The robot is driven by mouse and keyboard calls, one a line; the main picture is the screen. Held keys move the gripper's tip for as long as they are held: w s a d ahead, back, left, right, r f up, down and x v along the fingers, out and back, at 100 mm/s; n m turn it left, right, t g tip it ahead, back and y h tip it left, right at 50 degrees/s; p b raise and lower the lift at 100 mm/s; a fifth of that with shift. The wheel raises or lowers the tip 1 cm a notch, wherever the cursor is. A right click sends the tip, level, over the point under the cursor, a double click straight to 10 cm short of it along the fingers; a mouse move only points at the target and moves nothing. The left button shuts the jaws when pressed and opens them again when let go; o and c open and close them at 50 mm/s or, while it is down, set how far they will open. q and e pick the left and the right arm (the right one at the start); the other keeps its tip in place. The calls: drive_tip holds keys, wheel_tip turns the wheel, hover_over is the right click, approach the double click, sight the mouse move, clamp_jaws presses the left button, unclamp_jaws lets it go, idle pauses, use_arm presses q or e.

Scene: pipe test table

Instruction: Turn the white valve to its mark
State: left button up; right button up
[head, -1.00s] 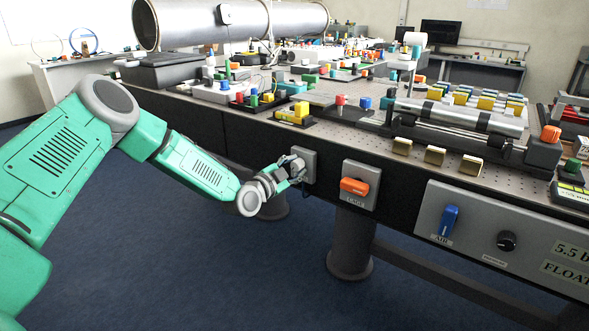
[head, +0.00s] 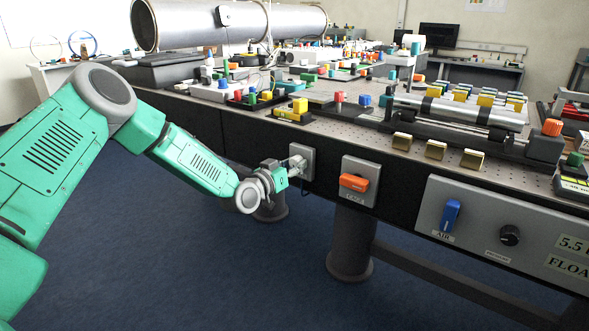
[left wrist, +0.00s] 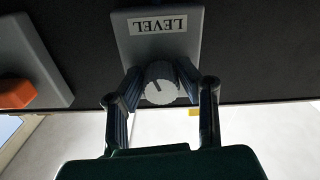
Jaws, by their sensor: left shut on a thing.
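The white valve (left wrist: 160,88) is a round ribbed knob with a short dark line on its face, in the left wrist view. It sits on a grey plate (left wrist: 190,45) whose LEVEL label appears upside down there. My left gripper (left wrist: 160,74) has one finger on each side of the knob and is shut on it. In the head view my left gripper (head: 293,170) is at the grey plate (head: 309,155) on the table's front, and it mostly hides the knob. I cannot make out the target mark. My right gripper is not in view.
An orange handle (head: 354,183) on its own plate is just right of the valve. A blue handle (head: 450,216) and a black knob (head: 509,235) are on a panel farther right. A table leg (head: 350,244) stands below. The floor in front is clear.

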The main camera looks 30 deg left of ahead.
use_arm(q)
drive_tip(key=n, duration=0.2)
drive_tip(key=n+b, duration=0.1)
drive_tip(key=shift+w+r+n, duration=0.15)
drive_tip(key=shift+r+n, duration=0.25)
drive_tip(key=n+b, duration=0.1)
drive_tip(key=n, duration=0.2)
drive_tip(key=shift+a+n+b, duration=0.15)
drive_tip(key=shift+n+b, duration=0.15)
drive_tip(key=shift+b, duration=0.1)
drive_tip(key=n+b, duration=0.3)
drive_tip(key=n, duration=0.3)
drive_tip(key=shift+a+n+b, duration=0.1)
drive_tip(key=shift+n+b, duration=0.2)
drive_tip(key=shift+b, duration=0.1)
drive_tip(key=o, duration=1.1)
drive_tip(key=shift+a+f, duration=0.15)
drive_tip(key=shift+f, duration=0.05)
drive_tip(key=shift+f, duration=0.1)
drive_tip(key=shift+s, duration=0.25)
